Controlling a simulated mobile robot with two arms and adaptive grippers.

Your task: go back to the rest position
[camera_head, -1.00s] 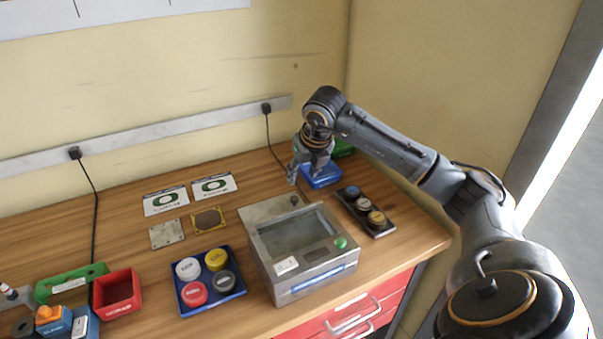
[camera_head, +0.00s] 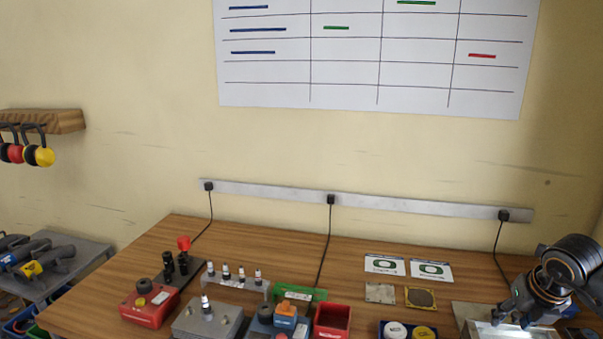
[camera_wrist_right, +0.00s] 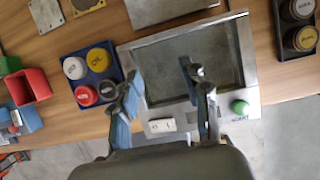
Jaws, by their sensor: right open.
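My right gripper (camera_head: 524,308) shows at the lower right of the head view, above the metal box with a glass top. In the right wrist view its two fingers (camera_wrist_right: 160,85) are spread apart with nothing between them. Below them lies the metal box (camera_wrist_right: 246,60) with its dark window and a green button (camera_wrist_right: 240,107). The fingers hang over the box; I cannot tell the height. My left gripper is in neither view.
A blue tray (camera_wrist_right: 68,67) of round coloured caps lies left of the box. A red bin (camera_head: 332,320), a green holder (camera_head: 300,292), a row of small aerators (camera_head: 235,275) and a red box (camera_head: 148,304) stand on the wooden table (camera_head: 170,238).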

